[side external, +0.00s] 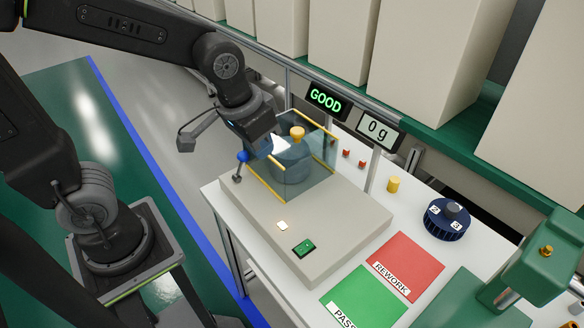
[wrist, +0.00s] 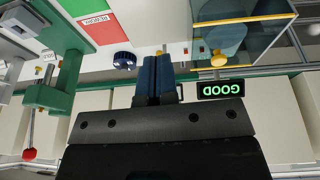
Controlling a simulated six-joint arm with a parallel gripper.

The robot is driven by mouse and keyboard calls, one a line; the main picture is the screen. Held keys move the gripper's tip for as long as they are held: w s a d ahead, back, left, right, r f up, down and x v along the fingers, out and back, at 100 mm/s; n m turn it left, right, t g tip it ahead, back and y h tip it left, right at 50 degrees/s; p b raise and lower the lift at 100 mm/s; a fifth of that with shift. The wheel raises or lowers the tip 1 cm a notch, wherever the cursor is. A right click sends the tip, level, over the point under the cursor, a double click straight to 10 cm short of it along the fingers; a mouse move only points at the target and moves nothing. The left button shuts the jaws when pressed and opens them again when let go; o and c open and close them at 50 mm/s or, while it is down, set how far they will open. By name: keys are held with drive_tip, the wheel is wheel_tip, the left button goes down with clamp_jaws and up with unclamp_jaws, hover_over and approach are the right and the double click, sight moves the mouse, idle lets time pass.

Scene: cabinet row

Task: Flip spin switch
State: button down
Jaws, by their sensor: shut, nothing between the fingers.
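A beige machine base (side external: 310,225) stands on the white table. It carries a glass guard with yellow edges (side external: 318,172), with a blue-grey rounded body and a yellow knob (side external: 297,133) inside its outline. On the base are a small green switch (side external: 303,248), a lit pale square (side external: 283,225) and a blue-ball lever (side external: 243,157); I cannot tell which is the spin switch. My gripper (side external: 272,143) is beside the guard, its tips hard to make out. In the wrist view my gripper (wrist: 153,62) is shut and empty, apart from the guard (wrist: 240,35).
A GOOD sign (side external: 325,98) and a 0 g display (side external: 378,131) hang behind the guard. A dark blue dial (side external: 447,222), a yellow cylinder (side external: 393,184), red REWORK (side external: 405,266) and green PASS (side external: 362,298) mats, and a green press (side external: 530,265) lie right.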

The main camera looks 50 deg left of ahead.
drive_tip(key=s+a+r+t, duration=0.2)
drive_tip(key=s+a+r, duration=0.2)
drive_tip(key=s, duration=0.3)
drive_tip(key=shift+s+r, duration=0.4)
drive_tip(key=shift+r, duration=0.2)
drive_tip(key=n+g, duration=0.4)
drive_tip(key=n, duration=1.4)
hover_over(309, 245)
drive_tip(key=s, duration=0.2)
wheel_tip(309, 245, down, 15)
drive_tip(key=f, duration=0.4)
drive_tip(key=w+f, duration=0.1)
drive_tip(key=f, duration=0.8)
drive_tip(key=shift+w+f, duration=0.3)
drive_tip(key=shift+f, duration=0.1)
